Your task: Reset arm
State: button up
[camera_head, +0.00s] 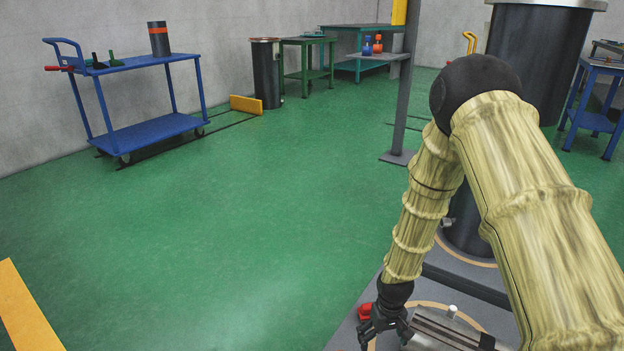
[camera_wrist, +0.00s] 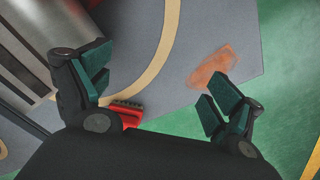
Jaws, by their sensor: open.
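My gripper (camera_head: 383,322) is at the lower right of the head view, at the end of my bent arm, over a grey platform. In the wrist view my gripper (camera_wrist: 158,88) has its two dark green fingers spread wide apart. Nothing is between them. A red brush-like object (camera_wrist: 127,112) lies on the platform (camera_wrist: 190,25) close to the left finger; a red piece (camera_head: 365,312) also shows beside the gripper in the head view. An orange-brown smear (camera_wrist: 213,66) marks the platform near the right finger.
A metallic cylinder-like body (camera_head: 440,330) lies close to the gripper's right. A large dark flanged cylinder (camera_head: 537,50) stands behind my arm. A grey post (camera_head: 405,100) rises from the floor. A blue cart (camera_head: 140,132) stands far left. The green floor (camera_head: 230,220) is clear.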

jog(key=shift+m, duration=0.3)
jog(key=s+f, duration=0.1)
jog(key=s, duration=0.2)
jog(key=s+f, duration=0.2)
jog(key=s, duration=0.1)
jog(key=s+d+f, duration=0.1)
jog(key=s, duration=0.2)
jog(key=shift+f+p, duration=0.3)
jog(key=shift+p, duration=0.05)
jog(key=shift+m, duration=0.5)
jog(key=s+f, duration=0.1)
jog(key=s, duration=0.3)
jog(key=s+f, duration=0.1)
jog(key=s, duration=0.2)
jog(key=s+f+p, duration=0.1)
jog(key=s, duration=0.3)
jog(key=shift+s+d+f, duration=0.1)
jog(key=shift+s+d, duration=0.2)
jog(key=shift+d, duration=0.1)
jog(key=s+d+m, duration=0.1)
jog(key=s+d, duration=0.1)
jog(key=s, duration=1.2)
notch_tip(320, 180, up, 39)
jog(key=p, duration=3.8)
jog(key=shift+w+a+p, duration=0.2)
jog(key=shift+w+p, duration=0.1)
jog(key=shift+p, duration=0.1)
jog(key=shift+f, duration=0.1)
